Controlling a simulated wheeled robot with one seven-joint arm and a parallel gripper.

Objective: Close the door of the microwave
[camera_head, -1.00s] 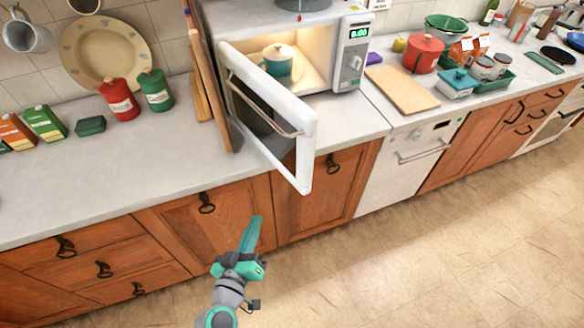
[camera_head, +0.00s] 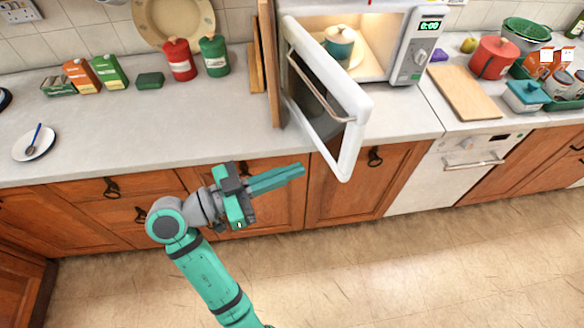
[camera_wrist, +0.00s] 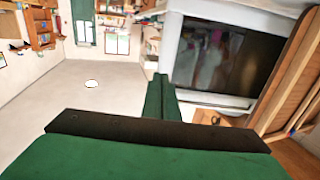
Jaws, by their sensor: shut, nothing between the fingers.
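The microwave (camera_head: 405,42) stands on the counter with its inside lit and a teal lidded pot (camera_head: 340,41) in it. Its white-framed door (camera_head: 352,142) is swung wide open and juts out past the counter's front edge, with a bar handle (camera_head: 318,90) on it. My gripper (camera_head: 302,168) is shut and empty, left of the door's lower outer corner, with a small gap seeming to lie between them. In the wrist view the door's dark window (camera_wrist: 225,60) fills the upper right, beyond my gripper's fingers (camera_wrist: 160,98).
Wooden boards (camera_head: 268,60) stand upright just left of the microwave. Red and green canisters (camera_head: 180,60) and cartons (camera_head: 108,70) stand farther left on the counter. A cutting board (camera_head: 463,95) lies to the right. The floor (camera_head: 400,270) in front is clear.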

